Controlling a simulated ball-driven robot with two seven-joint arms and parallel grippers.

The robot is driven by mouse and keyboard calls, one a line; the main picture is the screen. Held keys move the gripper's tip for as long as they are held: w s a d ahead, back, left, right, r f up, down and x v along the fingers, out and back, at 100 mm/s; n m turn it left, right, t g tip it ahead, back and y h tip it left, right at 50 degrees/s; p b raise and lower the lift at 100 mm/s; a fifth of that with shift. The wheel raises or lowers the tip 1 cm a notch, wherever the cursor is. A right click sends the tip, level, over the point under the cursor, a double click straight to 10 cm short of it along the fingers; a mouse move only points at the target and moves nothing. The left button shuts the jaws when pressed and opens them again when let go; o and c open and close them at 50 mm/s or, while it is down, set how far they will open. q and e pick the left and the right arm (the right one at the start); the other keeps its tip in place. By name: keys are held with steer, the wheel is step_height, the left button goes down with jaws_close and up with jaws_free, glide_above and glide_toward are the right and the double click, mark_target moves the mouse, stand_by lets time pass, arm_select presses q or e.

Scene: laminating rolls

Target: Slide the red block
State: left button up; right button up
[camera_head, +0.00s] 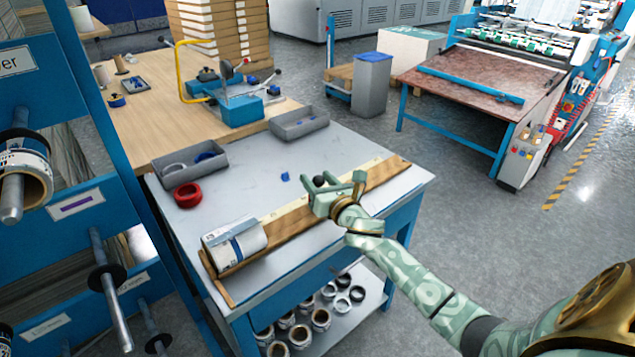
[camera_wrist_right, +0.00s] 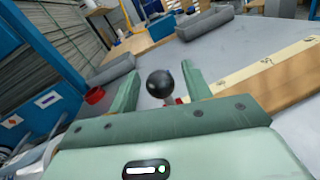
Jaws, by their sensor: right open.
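A round black knob (camera_head: 319,181) stands at the wooden board on the grey table. In the right wrist view the knob (camera_wrist_right: 159,83) sits between the fingers, with a small bit of the red block (camera_wrist_right: 178,101) showing below it. The rest of the block is hidden by my right gripper. My right gripper (camera_head: 322,186) is open, with one finger on each side of the knob; I cannot tell whether either touches it. Its fingers also show in the wrist view (camera_wrist_right: 160,72). The wooden board (camera_head: 385,178) carries a pale scale strip (camera_head: 290,213). My left gripper is not in view.
A white roll (camera_head: 233,246) lies at the board's left end. A red ring (camera_head: 188,194), a small blue piece (camera_head: 285,177) and two grey trays (camera_head: 299,124) are on the table (camera_head: 250,165). A blue rack (camera_head: 75,205) stands at left. The table's middle is mostly clear.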

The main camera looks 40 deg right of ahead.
steer(key=shift+w, duration=0.1)
jaws_close()
steer(key=a, duration=1)
steer(key=s+a+p, duration=0.1)
steer(key=a, duration=0.4)
steer(key=shift+s+a, duration=0.1)
steer(key=shift+a, duration=0.1)
jaws_free()
steer(key=shift+s, duration=0.1)
steer(key=shift+s+p, duration=0.3)
steer(key=shift+s, duration=0.1)
steer(key=s+a+p, duration=0.1)
steer(key=s+a, duration=0.1)
steer(key=s, duration=1.3)
